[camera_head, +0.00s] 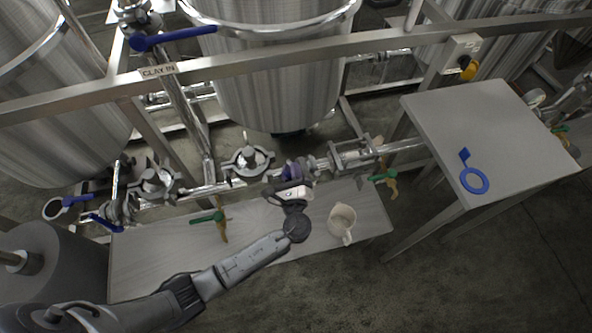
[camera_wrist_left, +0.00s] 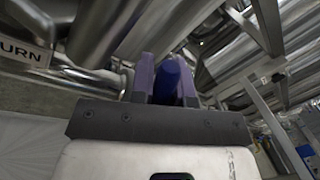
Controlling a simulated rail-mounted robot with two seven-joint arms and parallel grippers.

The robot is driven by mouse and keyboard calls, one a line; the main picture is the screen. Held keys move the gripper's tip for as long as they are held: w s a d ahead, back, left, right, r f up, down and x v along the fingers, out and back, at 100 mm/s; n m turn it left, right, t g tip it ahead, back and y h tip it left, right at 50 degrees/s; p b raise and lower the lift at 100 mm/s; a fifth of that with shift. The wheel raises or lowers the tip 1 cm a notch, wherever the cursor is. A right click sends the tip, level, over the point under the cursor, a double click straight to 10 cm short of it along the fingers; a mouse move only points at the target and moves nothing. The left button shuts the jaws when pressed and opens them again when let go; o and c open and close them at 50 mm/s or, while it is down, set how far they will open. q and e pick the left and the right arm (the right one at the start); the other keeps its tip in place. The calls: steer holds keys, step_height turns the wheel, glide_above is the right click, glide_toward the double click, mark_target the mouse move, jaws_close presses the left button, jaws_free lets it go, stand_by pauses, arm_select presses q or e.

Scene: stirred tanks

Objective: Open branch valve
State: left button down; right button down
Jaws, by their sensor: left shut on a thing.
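My left gripper (camera_head: 290,172) is at the low pipe run in the middle of the head view. In the left wrist view its two purple fingers (camera_wrist_left: 166,82) are shut on a blue valve handle (camera_wrist_left: 171,80), which sits between them. The valve body behind the handle is mostly hidden by the fingers and the gripper in both views. I cannot tell whether this valve is open or closed. My right gripper is not in view.
A bench (camera_head: 150,262) with a beige jug (camera_head: 342,222) lies below the pipe. A steel rail (camera_head: 270,65) and tanks (camera_head: 275,90) stand behind.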

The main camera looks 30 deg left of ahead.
arm_select(q)
steer(key=shift+s+a+f+n, duration=0.15)
steer(key=shift+n, duration=0.15)
stand_by(0.4)
steer(key=c, duration=1.1)
jaws_free()
steer(key=shift+s+d, duration=0.35)
steer(key=shift+s, duration=0.15)
steer(key=p+v, duration=0.1)
steer(key=v, duration=1.1)
steer(key=shift+s+d, duration=0.25)
steer(key=shift+f, duration=0.1)
